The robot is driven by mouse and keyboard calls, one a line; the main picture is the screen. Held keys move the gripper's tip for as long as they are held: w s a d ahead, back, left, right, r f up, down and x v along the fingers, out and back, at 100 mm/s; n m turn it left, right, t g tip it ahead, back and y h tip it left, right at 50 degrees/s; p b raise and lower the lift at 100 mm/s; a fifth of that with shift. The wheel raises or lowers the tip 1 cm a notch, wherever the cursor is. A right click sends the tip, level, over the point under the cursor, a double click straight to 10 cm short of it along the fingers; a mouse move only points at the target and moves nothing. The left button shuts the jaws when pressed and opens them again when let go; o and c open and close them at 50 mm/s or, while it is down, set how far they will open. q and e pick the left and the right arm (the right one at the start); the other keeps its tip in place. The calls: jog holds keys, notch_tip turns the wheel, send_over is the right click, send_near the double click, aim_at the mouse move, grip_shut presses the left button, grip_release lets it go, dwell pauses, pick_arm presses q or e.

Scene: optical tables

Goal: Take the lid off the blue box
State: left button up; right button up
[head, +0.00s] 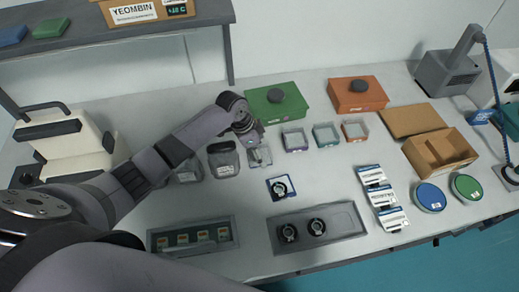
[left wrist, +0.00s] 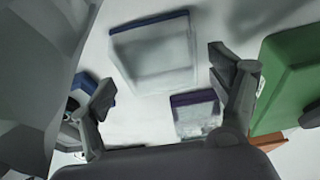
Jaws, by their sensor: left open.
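My left gripper (head: 252,140) is over the back middle of the table, just above a small clear box (head: 260,157). In the left wrist view the left gripper (left wrist: 160,78) is open and empty. A clear box with a blue rim (left wrist: 152,52) shows beyond and between its fingers, apart from them. I cannot make out a lid on it. No blue box with a knobbed lid shows in either view. A green box with a dark-knobbed lid (head: 275,104) stands behind and right of the gripper; its side also shows in the wrist view (left wrist: 287,85). My right gripper is not in view.
An orange lidded box (head: 357,97) and small clear boxes with purple (head: 295,140), teal (head: 326,136) and orange rims stand to the right. Jars (head: 223,161) stand left of the gripper. Trays (head: 318,240) lie along the front. My left arm hides part of the back left.

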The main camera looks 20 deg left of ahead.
pick_arm(q)
jog(key=b+v, duration=0.1)
jog(key=v, duration=1)
jog(key=shift+r+b, duration=0.35)
jog(key=shift+s+a, duration=0.1)
jog(key=shift+a, duration=0.05)
dwell(0.4)
